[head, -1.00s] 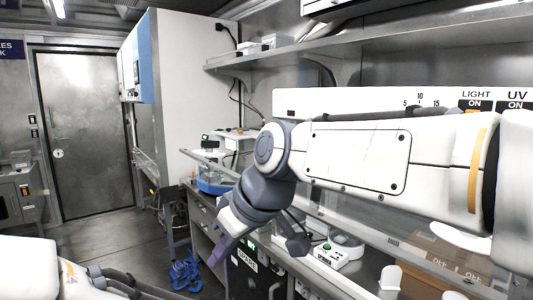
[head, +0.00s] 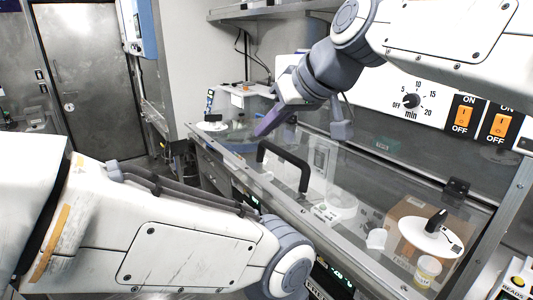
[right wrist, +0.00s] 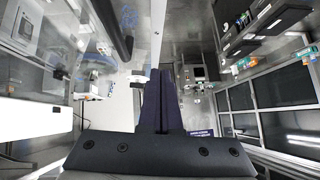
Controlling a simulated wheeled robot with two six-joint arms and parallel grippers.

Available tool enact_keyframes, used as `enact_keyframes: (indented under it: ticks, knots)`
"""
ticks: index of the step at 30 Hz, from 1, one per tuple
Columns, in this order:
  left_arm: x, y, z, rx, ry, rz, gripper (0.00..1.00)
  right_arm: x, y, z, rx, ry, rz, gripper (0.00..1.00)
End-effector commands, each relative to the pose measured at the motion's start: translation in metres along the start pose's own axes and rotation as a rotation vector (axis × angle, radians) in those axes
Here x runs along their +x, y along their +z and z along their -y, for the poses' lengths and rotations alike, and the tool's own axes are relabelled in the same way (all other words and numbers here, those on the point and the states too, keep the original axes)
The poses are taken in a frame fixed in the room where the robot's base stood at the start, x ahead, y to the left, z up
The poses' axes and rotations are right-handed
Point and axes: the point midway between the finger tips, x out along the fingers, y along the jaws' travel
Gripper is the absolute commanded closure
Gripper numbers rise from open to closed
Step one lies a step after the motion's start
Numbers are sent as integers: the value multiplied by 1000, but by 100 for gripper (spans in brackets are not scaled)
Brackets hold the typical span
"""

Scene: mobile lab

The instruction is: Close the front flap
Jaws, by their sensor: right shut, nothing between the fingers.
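The front flap (head: 345,178) is a clear panel on the bench cabinet, with a black bar handle (head: 285,163) on it. In the head view it lies sloping over the cabinet's opening, and the things inside show through it. I cannot tell whether its lower edge is fully seated. My right gripper (head: 264,129) is shut and empty, just beyond and above the handle, with no clear contact. In the right wrist view its dark purple fingers (right wrist: 160,95) are together, and the black handle (right wrist: 112,28) is to their upper left. My left gripper is out of view; only its arm shows.
Through the panel I see a cardboard box (head: 408,215), a white disc with a black knob (head: 432,236) and a small cup (head: 428,270). Orange switches (head: 465,115) are on the back panel. A grey door (head: 80,90) stands at the far left, with open floor before it.

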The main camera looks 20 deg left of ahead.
Motion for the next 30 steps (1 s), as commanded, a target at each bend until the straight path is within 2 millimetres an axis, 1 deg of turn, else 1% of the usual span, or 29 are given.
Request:
enact_keyframes:
  ticks: [1,3,9,12,15,19,30]
  knots:
    - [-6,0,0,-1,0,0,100,11,0,1,1,-3,7,100]
    - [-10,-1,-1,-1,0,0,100,26,-1,1,1,-3,7,100]
    - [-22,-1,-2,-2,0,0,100,68,0,1,0,-2,6,100]
    - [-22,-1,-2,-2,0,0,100,78,13,1,0,-1,4,100]
    - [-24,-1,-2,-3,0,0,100,86,21,1,0,-2,3,100]
    - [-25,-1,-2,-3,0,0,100,92,27,1,0,-1,1,100]
    - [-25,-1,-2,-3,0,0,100,92,30,-1,-2,0,0,100]
